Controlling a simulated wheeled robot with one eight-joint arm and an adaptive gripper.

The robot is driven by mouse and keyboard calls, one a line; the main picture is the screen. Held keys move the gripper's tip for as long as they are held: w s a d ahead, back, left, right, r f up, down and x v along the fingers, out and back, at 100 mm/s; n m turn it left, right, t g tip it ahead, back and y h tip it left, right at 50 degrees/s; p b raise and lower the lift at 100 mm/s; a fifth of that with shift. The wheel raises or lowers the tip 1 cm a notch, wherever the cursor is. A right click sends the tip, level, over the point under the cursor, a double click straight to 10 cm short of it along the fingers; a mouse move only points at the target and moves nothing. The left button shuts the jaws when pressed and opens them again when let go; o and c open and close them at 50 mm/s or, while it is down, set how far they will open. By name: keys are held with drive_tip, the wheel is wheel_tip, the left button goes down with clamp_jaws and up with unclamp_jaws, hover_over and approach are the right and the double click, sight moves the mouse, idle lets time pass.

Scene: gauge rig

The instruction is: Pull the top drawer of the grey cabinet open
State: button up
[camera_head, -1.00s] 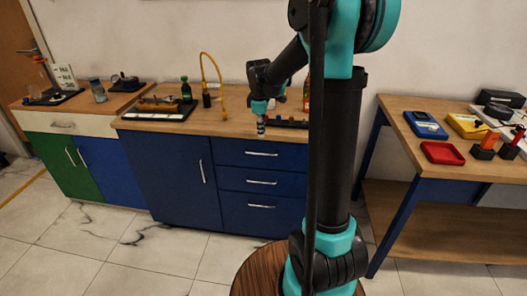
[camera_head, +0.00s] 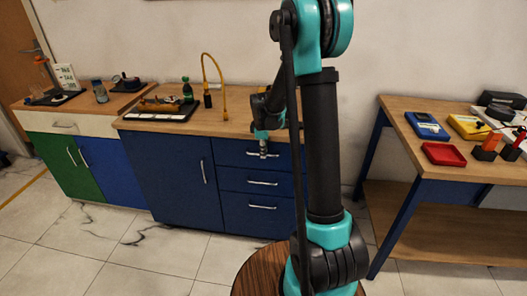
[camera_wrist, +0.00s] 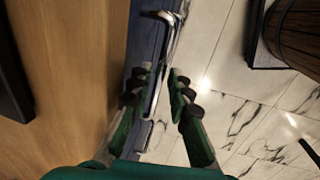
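No grey cabinet shows clearly; the cabinet with a stack of three drawers (camera_head: 235,208) is dark blue. Its top drawer (camera_head: 232,147) is shut flush with the others and has a silver bar handle (camera_head: 272,155). My gripper (camera_head: 263,151) is at this handle, pointing down in front of the drawer face. In the wrist view my gripper (camera_wrist: 158,82) is open, with green fingers and dark pads. The handle (camera_wrist: 166,42) runs between the fingers, with a gap on the right side. Contact on the left side cannot be told.
The wooden counter (camera_head: 225,125) above the drawers carries a yellow tap (camera_head: 222,85), a green bottle (camera_head: 187,90) and a black tray (camera_head: 160,115). A wooden table (camera_head: 462,160) stands at the right.

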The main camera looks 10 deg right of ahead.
clamp_jaws()
drive_tip(key=shift+s, duration=0.15)
drive_tip(key=s+a, duration=0.3)
drive_tip(key=s, duration=0.7)
drive_tip(key=s+a, duration=0.3)
drive_tip(key=s, duration=0.7)
drive_tip(key=s+a, duration=0.3)
drive_tip(key=s, duration=0.6)
drive_tip(key=shift+s+a, duration=0.4)
unclamp_jaws()
drive_tip(key=shift+r, duration=0.1)
